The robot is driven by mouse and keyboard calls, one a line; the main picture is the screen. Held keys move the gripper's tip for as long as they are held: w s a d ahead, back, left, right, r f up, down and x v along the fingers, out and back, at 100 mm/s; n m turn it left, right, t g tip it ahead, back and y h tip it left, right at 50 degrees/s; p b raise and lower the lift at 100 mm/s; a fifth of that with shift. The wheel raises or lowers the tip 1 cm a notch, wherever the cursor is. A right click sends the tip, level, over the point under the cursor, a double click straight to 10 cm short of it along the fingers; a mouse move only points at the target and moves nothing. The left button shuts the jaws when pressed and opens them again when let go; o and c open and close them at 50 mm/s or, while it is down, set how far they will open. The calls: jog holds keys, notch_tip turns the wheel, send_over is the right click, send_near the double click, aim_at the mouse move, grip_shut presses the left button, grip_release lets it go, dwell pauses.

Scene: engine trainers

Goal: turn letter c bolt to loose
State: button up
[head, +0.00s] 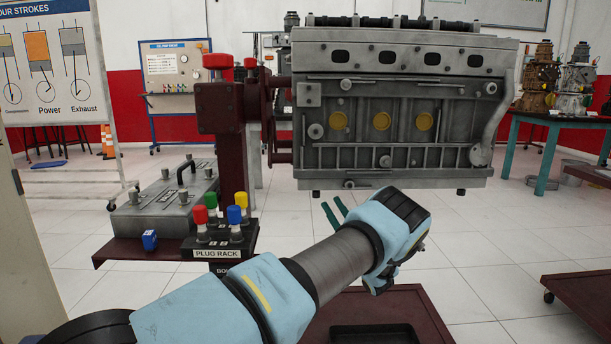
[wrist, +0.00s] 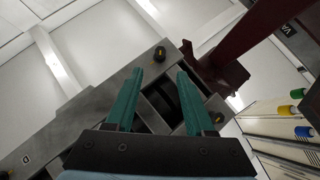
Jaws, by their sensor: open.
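The grey engine block (head: 400,110) hangs on a dark red stand. Small dark bolt heads stick out under it, at the lower left (head: 316,193) and lower right (head: 461,192). My gripper (head: 332,202) is just below the block's lower edge, left of its middle, partly hidden by my wrist. In the wrist view my gripper (wrist: 160,72) is open and empty, its two teal fingers apart. The block's underside (wrist: 90,100) lies beyond them, with a dark bolt (wrist: 162,54) past the fingertips and another (wrist: 217,118) right of the right finger. A letter D shows at lower left; I cannot read a C.
A plug rack (head: 218,245) with red, green, blue and yellow plugs stands left of my arm. A grey box (head: 160,205) with handles sits behind it on the stand. The dark red stand post (wrist: 265,30) is close in the wrist view.

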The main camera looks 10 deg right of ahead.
jog(key=x, duration=1)
jog(key=shift+w+r, duration=0.2)
jog(key=shift+a, duration=0.1)
grip_shut()
